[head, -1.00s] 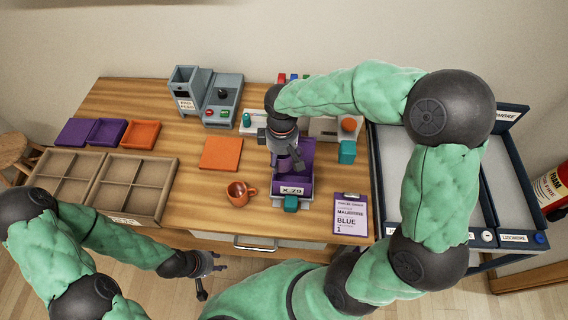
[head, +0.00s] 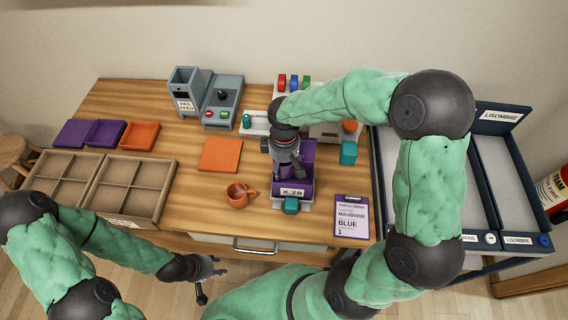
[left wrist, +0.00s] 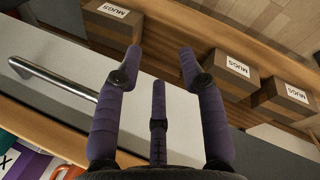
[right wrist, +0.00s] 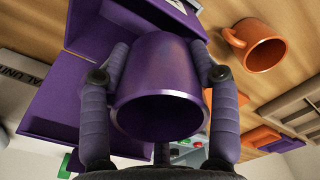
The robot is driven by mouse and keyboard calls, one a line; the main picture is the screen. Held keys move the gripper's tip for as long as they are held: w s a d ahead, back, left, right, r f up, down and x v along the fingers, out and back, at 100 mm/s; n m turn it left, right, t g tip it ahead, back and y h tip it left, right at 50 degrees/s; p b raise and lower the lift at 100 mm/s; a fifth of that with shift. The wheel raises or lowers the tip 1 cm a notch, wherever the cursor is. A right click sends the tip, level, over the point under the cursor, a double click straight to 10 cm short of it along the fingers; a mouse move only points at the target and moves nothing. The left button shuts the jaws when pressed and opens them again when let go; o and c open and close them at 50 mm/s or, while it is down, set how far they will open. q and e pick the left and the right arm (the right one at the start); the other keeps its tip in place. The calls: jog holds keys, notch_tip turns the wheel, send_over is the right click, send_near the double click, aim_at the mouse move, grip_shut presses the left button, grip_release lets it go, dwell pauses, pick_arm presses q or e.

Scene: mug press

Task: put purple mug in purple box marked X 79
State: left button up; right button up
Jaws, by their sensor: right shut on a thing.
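The purple mug (right wrist: 160,85) is between the fingers of my right gripper (right wrist: 162,80), which is shut on it; its open rim faces the wrist camera. In the head view my right gripper (head: 290,165) is over the purple box marked X 79 (head: 292,191) and hides the mug. The purple box also shows in the right wrist view (right wrist: 55,95), beside and behind the mug. I cannot tell whether the mug touches the box. My left gripper (head: 203,285) hangs in front of the table, its fingers spread and empty in the left wrist view (left wrist: 160,75).
An orange mug (head: 239,195) stands left of the box, with an orange square (head: 220,154) behind it. A clipboard (head: 351,215) lies to the right. Divided trays (head: 125,190) and a grey machine (head: 222,100) are further left. Blue-framed racks (head: 480,170) stand at the right.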

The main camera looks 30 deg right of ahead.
jog(key=shift+f, duration=0.3)
jog(key=o, duration=1.3)
jog(key=shift+r, duration=0.5)
notch_tip(320, 180, up, 12)
jog(key=p, duration=0.3)
jog(key=shift+r, duration=0.15)
